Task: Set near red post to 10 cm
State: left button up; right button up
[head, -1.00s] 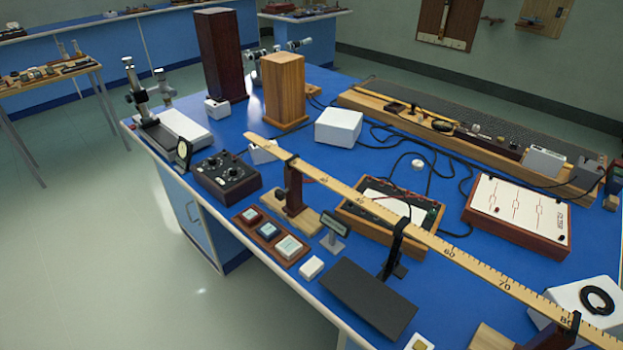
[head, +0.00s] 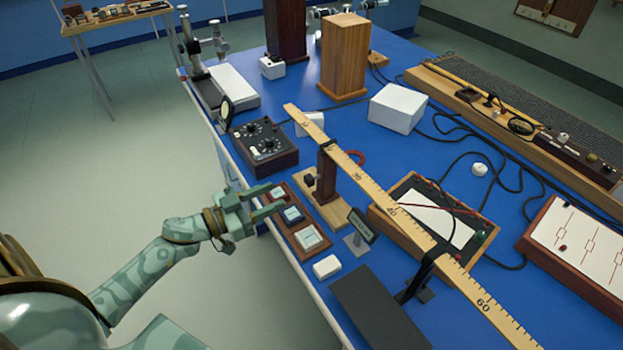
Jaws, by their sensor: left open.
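A long wooden rule (head: 373,195) runs diagonally over the blue bench, with numbers rising toward the lower right. A dark red-brown post (head: 326,176) stands upright on a pale wooden base (head: 326,211) under the rule's far end, short of the 30 mark. A dark clamp at its top meets the rule, and a dark knob (head: 309,181) sticks out on its left side. The exact mark at the post is too small to read. My left gripper (head: 273,198) is open and empty, over the bench's left edge by the tray, left of the post and apart from it. My right gripper is not in view.
A small display (head: 361,226), a white block (head: 326,267) and a black plate (head: 377,312) stand nearer. A dark dial box (head: 264,147) is behind.

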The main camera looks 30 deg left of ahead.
aim_at(306, 182)
pick_arm(q)
jog(key=b+x, duration=0.1)
jog(key=x, duration=1)
grip_shut()
jog(key=w+a+b, duration=0.2)
jog(key=w+a, duration=0.2)
jog(key=a, duration=0.4)
jog(key=shift+w, duration=0.3)
